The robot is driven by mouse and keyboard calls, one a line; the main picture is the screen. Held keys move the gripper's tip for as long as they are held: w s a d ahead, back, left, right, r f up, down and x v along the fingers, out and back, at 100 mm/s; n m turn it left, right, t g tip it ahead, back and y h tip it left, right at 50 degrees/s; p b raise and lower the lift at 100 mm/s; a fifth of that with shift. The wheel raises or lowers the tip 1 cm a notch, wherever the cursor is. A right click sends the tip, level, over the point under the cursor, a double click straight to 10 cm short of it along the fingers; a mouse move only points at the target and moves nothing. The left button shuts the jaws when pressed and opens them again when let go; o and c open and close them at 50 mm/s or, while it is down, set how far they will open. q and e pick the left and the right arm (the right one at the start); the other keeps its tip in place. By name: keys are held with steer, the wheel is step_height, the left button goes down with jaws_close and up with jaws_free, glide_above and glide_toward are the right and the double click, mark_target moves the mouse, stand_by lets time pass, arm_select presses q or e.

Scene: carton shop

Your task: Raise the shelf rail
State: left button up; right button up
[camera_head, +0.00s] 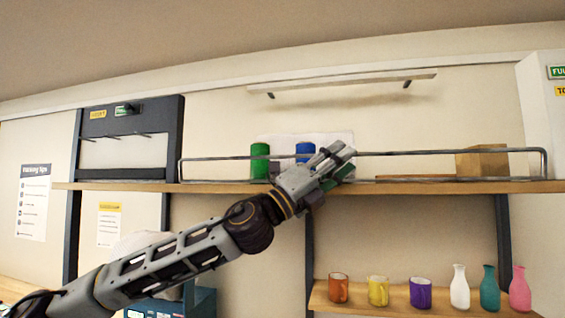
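The shelf rail (440,153) is a thin dark metal bar with bent ends. It runs along the front of the upper wooden shelf (420,187), a little above the board. My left arm reaches up from the lower left, and my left gripper (343,155) is at the middle of the rail. The gripper covers part of the rail there. Its fingers look close together, but I cannot tell whether they hold the bar. My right gripper is not in view.
Behind the rail stand a green can (260,161), a blue can (305,152) and a wooden box (483,160). A green thing is partly hidden behind my gripper. The lower shelf (395,308) holds mugs (378,291) and vases (489,289). A light bar (340,82) is above.

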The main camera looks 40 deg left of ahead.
arm_select(q)
steer(key=shift+s+a+f, duration=0.2)
steer(key=shift+s, duration=0.2)
stand_by(0.5)
steer(key=s+a, duration=0.5)
steer(key=s, duration=0.5)
steer(key=shift+s+a, duration=0.2)
steer(key=shift+s, duration=0.1)
stand_by(1.6)
stand_by(0.7)
